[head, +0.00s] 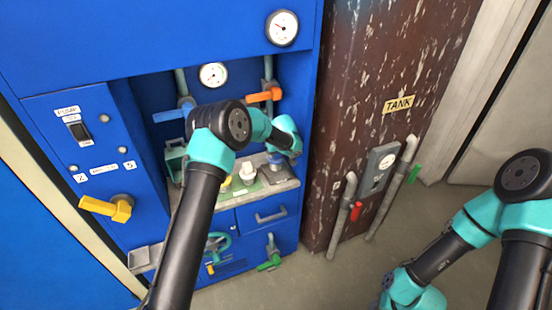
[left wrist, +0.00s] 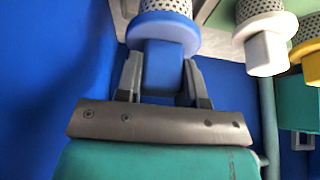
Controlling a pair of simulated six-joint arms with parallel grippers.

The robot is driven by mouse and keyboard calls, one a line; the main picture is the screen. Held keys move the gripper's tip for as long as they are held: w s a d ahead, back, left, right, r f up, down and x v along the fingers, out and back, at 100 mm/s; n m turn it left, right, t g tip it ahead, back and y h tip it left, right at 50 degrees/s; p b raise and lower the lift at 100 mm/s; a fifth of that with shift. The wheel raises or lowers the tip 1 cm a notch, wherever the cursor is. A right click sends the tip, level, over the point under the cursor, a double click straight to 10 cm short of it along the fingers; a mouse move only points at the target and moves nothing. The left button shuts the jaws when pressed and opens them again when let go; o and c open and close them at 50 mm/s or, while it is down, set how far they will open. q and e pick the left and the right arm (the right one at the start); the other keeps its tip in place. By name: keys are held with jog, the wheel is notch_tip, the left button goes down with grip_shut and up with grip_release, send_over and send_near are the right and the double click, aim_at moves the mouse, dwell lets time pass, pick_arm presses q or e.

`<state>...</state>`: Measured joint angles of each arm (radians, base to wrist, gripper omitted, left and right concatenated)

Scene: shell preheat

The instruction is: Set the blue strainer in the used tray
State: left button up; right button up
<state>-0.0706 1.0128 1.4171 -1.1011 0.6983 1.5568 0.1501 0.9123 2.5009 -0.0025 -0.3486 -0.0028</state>
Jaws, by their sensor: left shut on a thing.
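My left gripper (left wrist: 160,85) is shut on the blue handle of the blue strainer (left wrist: 165,35), which has a perforated metal part beyond its blue collar. In the head view the blue strainer (head: 276,159) shows just below my left wrist, over the right part of the shelf. A dark grey tray-like patch (head: 283,177) lies under it; I cannot tell whether the strainer touches it. No label marks the used tray. My right arm is at the lower right of the head view, its gripper out of frame.
A white strainer (head: 247,173) stands on a green mat (head: 250,190) left of the blue one. A yellow-collared strainer (left wrist: 310,62) is beyond it in the left wrist view. An orange valve handle (head: 264,95) juts out above. A brown tank (head: 345,130) stands to the right.

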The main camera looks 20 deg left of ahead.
aim_at(276, 158)
pick_arm(q)
jog(key=shift+w+a, duration=0.1)
jog(key=shift+w, duration=0.2)
jog(key=shift+f, duration=1.75)
jog(key=shift+f, duration=0.15)
jog(key=o, duration=0.9)
jog(key=shift+o, duration=0.2)
jog(key=v, duration=1.2)
